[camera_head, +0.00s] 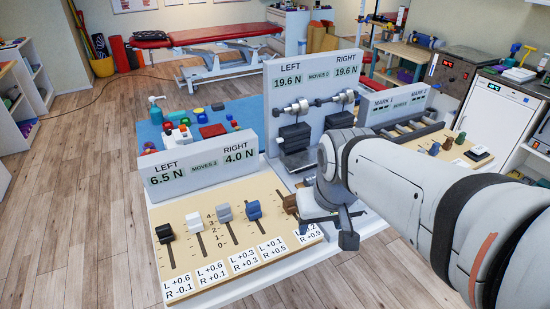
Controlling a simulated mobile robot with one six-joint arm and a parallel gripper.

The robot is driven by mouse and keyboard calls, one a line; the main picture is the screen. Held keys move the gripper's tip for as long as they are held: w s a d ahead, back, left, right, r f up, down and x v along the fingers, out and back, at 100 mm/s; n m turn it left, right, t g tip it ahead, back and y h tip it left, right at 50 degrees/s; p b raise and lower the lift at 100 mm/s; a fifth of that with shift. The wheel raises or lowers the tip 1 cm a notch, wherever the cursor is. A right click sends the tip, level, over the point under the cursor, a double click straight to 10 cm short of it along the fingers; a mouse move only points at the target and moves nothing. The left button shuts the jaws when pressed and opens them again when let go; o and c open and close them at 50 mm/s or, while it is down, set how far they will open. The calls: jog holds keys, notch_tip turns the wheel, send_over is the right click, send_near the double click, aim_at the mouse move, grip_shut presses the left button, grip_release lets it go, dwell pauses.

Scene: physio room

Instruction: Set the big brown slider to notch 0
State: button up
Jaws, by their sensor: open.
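The big brown slider (290,203) is the rightmost knob on the tan slider board (180,262). My gripper (326,224) is open, low over the board's right end, beside the brown knob. I cannot tell whether they touch. Black (164,233), white (193,222), grey (224,211) and blue (253,209) sliders stand to the left. Notch numbers from 4 down to 0 run toward the front.
The board's display (198,165) reads LEFT 6.5 N, RIGHT 4.0 N. A taller panel (313,86) with knobs reads 19.6 N on both sides. A third panel (395,105) with small knobs stands behind my arm. Open wooden floor (85,215) lies left.

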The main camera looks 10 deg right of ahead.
jog(key=shift+o, duration=0.4)
jog(key=w+f+n+g, duration=0.1)
jog(key=w+f, duration=0.1)
jog(key=w, duration=1.1)
jog(key=shift+w+n+b, duration=0.2)
jog(key=shift+n+b, duration=0.1)
jog(key=shift+b, duration=0.05)
jog(key=n+g, duration=0.2)
send_over(292, 196)
jog(key=f, duration=0.8)
jog(key=shift+s+f+b, duration=0.25)
jog(key=shift+f+b, duration=0.05)
jog(key=shift+f, duration=0.05)
jog(key=shift+w+f, duration=0.15)
jog(key=shift+f, duration=0.15)
notch_tip(292, 196, down, 8)
jog(key=shift+r+p, duration=0.2)
jog(key=shift+p, duration=0.2)
jog(key=shift+c, duration=0.3)
